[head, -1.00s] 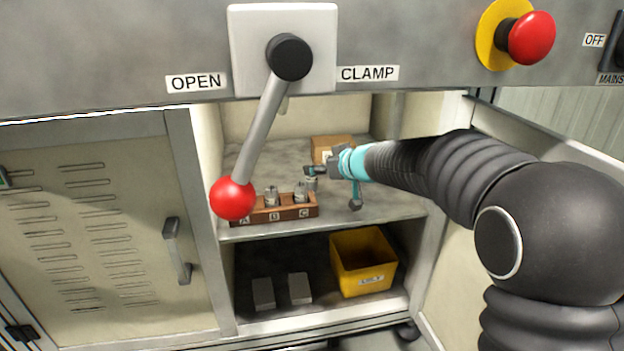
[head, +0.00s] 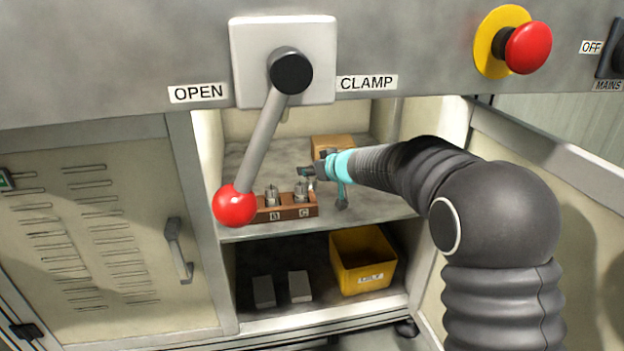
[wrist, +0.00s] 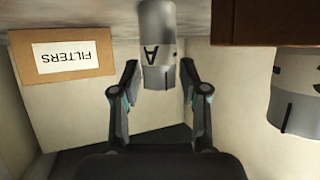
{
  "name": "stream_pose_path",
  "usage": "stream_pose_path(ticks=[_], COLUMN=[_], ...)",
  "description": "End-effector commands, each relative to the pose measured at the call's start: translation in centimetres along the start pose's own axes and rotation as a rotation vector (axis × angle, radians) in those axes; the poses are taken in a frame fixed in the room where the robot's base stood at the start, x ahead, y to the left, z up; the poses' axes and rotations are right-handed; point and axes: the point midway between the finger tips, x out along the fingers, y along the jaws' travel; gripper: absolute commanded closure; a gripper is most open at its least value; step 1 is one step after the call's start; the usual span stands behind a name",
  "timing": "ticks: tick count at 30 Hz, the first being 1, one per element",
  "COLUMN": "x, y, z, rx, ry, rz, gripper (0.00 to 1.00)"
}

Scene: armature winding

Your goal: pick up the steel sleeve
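A grey steel sleeve (wrist: 157,50) marked A stands between the fingers of my gripper (wrist: 158,72) in the wrist view, which looks upside down. The fingers are open, one on each side, with a small gap visible to each. In the head view my gripper (head: 306,173) is over the upper shelf, just behind the wooden rack (head: 288,213), and largely hides the sleeve. Two other metal parts stand in the rack, at B (head: 272,195) and C (head: 301,192). One marked part (wrist: 297,100) also shows at the right of the wrist view.
A cardboard box (head: 331,143) labelled FILTERS stands at the shelf's back. The red-knobbed lever (head: 235,205) hangs in front of the rack's left end. A yellow bin (head: 362,262) and two grey blocks (head: 281,291) are on the lower shelf. The upper shelf's right side is clear.

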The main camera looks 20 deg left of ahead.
Motion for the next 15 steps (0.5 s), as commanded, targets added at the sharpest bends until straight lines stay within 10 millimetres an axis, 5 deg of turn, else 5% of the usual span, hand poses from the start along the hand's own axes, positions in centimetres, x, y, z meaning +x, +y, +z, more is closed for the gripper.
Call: stream_pose_path(ticks=[1,4,15], x=[-0.01,-0.02,-0.09], y=[0.01,0.01,0.03], z=[0.0,0.0,-0.11], rx=[0.0,0.0,0.0], ry=[0.0,0.0,0.0], rz=[0.0,0.0,0.0], gripper=[0.76,1.0,1.0])
